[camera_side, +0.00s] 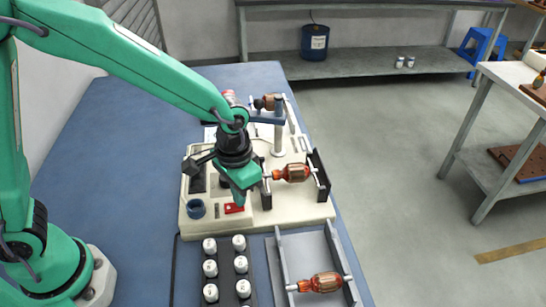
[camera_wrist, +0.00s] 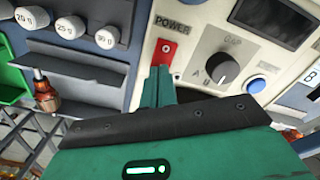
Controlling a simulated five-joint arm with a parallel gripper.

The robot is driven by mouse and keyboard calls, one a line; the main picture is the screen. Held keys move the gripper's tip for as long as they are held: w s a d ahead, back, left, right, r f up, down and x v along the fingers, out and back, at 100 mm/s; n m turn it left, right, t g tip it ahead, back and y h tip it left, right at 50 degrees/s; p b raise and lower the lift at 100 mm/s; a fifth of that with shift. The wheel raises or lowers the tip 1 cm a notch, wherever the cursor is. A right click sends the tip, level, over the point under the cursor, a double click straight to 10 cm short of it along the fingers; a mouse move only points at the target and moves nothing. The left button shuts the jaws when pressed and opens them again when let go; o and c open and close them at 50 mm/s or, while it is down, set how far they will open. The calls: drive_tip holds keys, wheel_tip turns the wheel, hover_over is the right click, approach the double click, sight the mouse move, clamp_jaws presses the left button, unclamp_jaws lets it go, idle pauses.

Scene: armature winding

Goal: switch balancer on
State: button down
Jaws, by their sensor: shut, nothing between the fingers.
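The balancer (camera_side: 222,213) is a cream machine on the blue bench in the side view. It also shows as a pale panel in the wrist view (camera_wrist: 200,40). Its red power switch (camera_wrist: 164,52) sits under the word POWER. The switch shows as a small red patch in the side view (camera_side: 234,208). My green gripper (camera_side: 239,203) points down over the panel. In the wrist view my gripper (camera_wrist: 159,72) is shut and empty, with its tips right at the switch's lower edge. I cannot tell whether they touch it, or which way the switch is set.
A selector knob (camera_wrist: 222,69), a blue button (camera_wrist: 257,84) and a dark screen (camera_wrist: 276,18) lie right of the switch. A copper armature (camera_side: 292,173) rests on the balancer. A rack of white-capped weights (camera_side: 240,264) and a grey tray with another armature (camera_side: 322,282) stand in front.

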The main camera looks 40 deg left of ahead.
drive_tip(key=shift+f, duration=0.4)
idle(0.3)
drive_tip(key=shift+r, duration=3.5)
drive_tip(key=shift+a+r, duration=0.1)
drive_tip(key=s+a+r+n+t, duration=0.1)
drive_tip(key=s+a+r+t, duration=0.1)
drive_tip(key=s+a+r, duration=0.3)
drive_tip(key=s+a+r+n+t, duration=0.2)
drive_tip(key=s+a+r, duration=0.3)
drive_tip(key=a, duration=0.6)
drive_tip(key=shift+s+a+t, duration=0.35)
drive_tip(key=shift+s+t, duration=0.45)
drive_tip(key=shift+s, duration=0.05)
